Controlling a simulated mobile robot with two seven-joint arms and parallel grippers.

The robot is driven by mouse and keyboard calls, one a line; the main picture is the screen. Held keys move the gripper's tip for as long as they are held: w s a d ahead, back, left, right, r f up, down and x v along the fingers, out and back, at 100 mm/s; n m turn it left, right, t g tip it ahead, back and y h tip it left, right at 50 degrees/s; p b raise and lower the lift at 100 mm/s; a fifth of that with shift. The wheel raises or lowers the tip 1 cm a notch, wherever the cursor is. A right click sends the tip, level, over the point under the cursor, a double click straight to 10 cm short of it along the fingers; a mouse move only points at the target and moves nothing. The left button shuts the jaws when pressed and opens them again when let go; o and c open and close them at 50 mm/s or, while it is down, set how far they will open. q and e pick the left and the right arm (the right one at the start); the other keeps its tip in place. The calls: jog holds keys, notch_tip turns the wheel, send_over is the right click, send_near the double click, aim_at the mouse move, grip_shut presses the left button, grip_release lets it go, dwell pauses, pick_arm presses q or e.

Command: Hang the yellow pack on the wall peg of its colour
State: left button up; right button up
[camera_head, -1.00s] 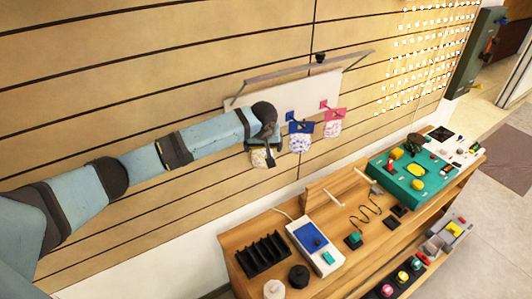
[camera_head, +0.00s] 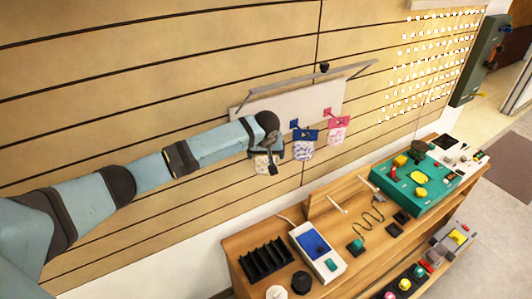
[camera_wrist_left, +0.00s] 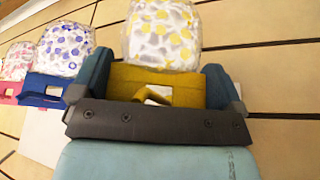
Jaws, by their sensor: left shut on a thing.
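The yellow pack (camera_wrist_left: 163,35) is a clear pouch with yellow and grey spots and a yellow header (camera_wrist_left: 128,76). My left gripper (camera_wrist_left: 160,88) is shut on this header, with a finger on each side. In the head view, the yellow pack (camera_head: 262,163) hangs below my left gripper (camera_head: 268,150), close to the white wall board (camera_head: 318,100) and left of the other packs. The gripper hides the board behind it, so I cannot see the yellow peg or tell whether the header is on it. My right gripper is not in view.
A blue-topped pack (camera_head: 304,151) and a pink-topped pack (camera_head: 337,132) hang on the board just right of my left gripper. A metal rail (camera_head: 310,75) runs above. Below stands a wooden bench (camera_head: 240,242) crowded with devices.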

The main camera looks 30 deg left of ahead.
pick_arm(q)
jog(key=o, duration=0.8)
jog(key=shift+s+a+f, duration=0.1)
jog(key=shift+f, duration=0.1)
jog(key=s+d+r+b, duration=0.1)
jog(key=s+d+r, duration=0.25)
jog(key=s, duration=0.25)
jog(key=s+d+r+b, duration=0.2)
jog(key=s+d, duration=0.2)
jog(key=s, duration=0.2)
jog(key=s+d+f+m+t+h, duration=0.1)
jog(key=s+d+f+m+h, duration=0.3)
jog(key=f, duration=0.5)
jog(key=s+d+f+m+t+h, duration=0.2)
jog(key=s+d+f, duration=0.4)
jog(key=f, duration=0.2)
jog(key=s+f+m+t, duration=0.1)
jog(key=s+f, duration=0.1)
jog(key=s, duration=0.3)
jog(key=s+a+f+m+t, duration=0.1)
jog(key=s+f, duration=0.2)
jog(key=s, duration=0.2)
jog(key=s+a+f+m+t, duration=0.1)
jog(key=s+f+t, duration=0.1)
jog(key=s, duration=0.4)
jog(key=shift+f+y, duration=0.25)
jog(key=shift+y, duration=0.05)
